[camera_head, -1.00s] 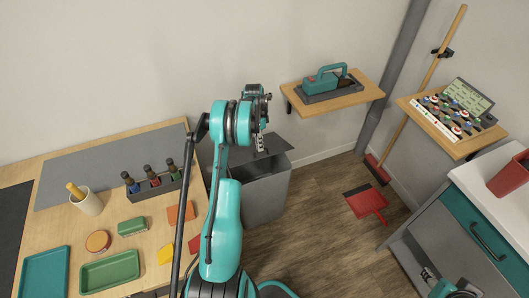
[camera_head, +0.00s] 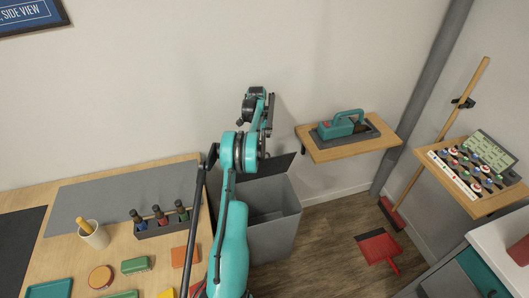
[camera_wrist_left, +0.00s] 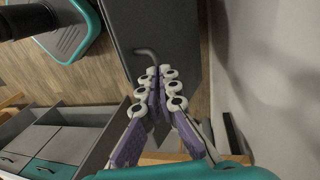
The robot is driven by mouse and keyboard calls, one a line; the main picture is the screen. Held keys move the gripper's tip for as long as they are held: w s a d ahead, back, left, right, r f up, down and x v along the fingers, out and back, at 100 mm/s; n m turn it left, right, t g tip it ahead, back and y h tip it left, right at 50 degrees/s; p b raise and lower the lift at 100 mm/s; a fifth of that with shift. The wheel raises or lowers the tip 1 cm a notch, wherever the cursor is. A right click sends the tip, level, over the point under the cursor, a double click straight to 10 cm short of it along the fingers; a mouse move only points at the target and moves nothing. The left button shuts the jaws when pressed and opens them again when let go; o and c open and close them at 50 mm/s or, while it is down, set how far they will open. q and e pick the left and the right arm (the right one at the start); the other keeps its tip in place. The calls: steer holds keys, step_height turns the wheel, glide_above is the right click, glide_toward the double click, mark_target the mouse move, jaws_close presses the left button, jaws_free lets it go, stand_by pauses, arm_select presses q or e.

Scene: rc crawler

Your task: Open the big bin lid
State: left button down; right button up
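The big grey bin (camera_head: 272,222) stands on the floor right of the workbench. Its dark lid (camera_head: 272,167) is tilted up at the back, and the bin's mouth shows open below it. My left gripper (camera_wrist_left: 158,80) reaches the lid's bent dark handle (camera_wrist_left: 147,52) in the left wrist view. Its purple-padded fingers converge on the end of the handle and look shut on it. The grey lid panel (camera_wrist_left: 165,25) fills the middle of that view. In the head view my left arm hides the contact and part of the bin. My right gripper is not in view.
The workbench (camera_head: 120,195) at left holds a bottle rack (camera_head: 162,222), a cup (camera_head: 94,235) and trays. A wall shelf (camera_head: 350,147) with a teal tool is right of the bin. A red dustpan (camera_head: 378,247) lies on the floor; a broom (camera_head: 437,135) leans behind it.

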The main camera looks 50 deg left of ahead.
arm_select(q)
steer(key=shift+w+a+f, duration=0.1)
steer(key=shift+a+f, duration=0.7)
steer(key=shift+a, duration=0.05)
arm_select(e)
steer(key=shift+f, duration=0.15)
arm_select(q)
steer(key=c, duration=2.3)
jaws_free()
steer(key=o, duration=0.5)
steer(key=shift+f, duration=0.1)
steer(key=o, duration=1.1)
steer(key=shift+w+a+f, duration=0.35)
steer(key=shift+a+f, duration=0.25)
steer(key=shift+f, duration=0.05)
steer(key=shift+d+r, duration=0.2)
steer(key=shift+r, duration=0.05)
steer(key=shift+c, duration=1.3)
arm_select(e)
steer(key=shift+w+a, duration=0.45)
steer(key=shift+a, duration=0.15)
arm_select(q)
steer(key=shift+r, duration=0.1)
